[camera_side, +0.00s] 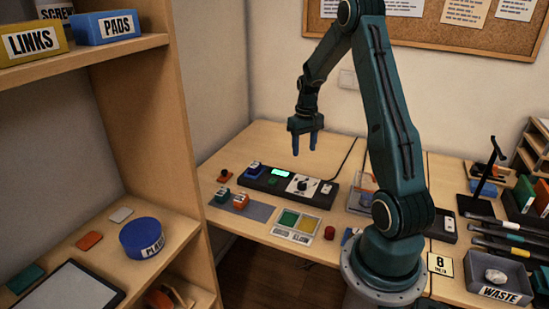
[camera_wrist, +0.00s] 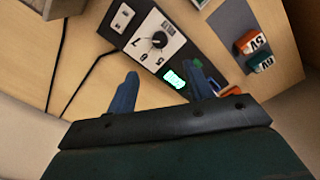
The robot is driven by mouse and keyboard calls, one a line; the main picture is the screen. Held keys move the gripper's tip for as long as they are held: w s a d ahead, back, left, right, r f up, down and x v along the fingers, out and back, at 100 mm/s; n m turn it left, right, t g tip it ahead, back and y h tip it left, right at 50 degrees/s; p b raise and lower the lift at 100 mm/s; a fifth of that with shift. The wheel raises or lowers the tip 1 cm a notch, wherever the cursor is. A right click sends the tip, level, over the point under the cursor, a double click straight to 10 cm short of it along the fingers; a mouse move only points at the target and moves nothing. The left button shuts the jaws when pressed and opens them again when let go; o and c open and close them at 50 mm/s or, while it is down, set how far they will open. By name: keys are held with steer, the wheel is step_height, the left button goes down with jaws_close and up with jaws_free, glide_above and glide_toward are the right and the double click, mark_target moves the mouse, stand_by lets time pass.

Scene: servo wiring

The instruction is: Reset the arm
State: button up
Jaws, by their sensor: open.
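My gripper (camera_side: 305,141) hangs from my raised arm above the desk, with its blue fingers pointing down. In the wrist view my gripper (camera_wrist: 162,88) shows two blue fingers spread apart with nothing between them. Below it on the desk is a black servo tester (camera_side: 290,186) with a lit green screen, a white dial plate and a switch.
Green and orange servos (camera_side: 240,200) sit on a grey mat (camera_side: 259,211) at the desk's left. A tray with green and yellow pads (camera_side: 297,225) and a red button (camera_side: 330,232) are near the front edge. A waste bin (camera_side: 499,291) is at right. A shelf (camera_side: 150,120) stands at left.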

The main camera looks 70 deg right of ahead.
stand_by(0.3)
steer(key=w+a+r+n+t+h, duration=0.1)
steer(key=a+r+n+t, duration=0.15)
steer(key=a+r, duration=1.5)
steer(key=s+a+r+n+t, duration=0.1)
steer(key=s+a+n, duration=0.1)
steer(key=s+a, duration=0.4)
steer(key=s+a+r+n+t+y, duration=0.1)
steer(key=s+a+n+t, duration=0.1)
steer(key=s+a, duration=0.4)
steer(key=shift+s+a+r, duration=0.15)
steer(key=shift+s+a, duration=0.1)
steer(key=shift+a, duration=2.25)
steer(key=shift+n, duration=0.25)
steer(key=shift+c, duration=0.2)
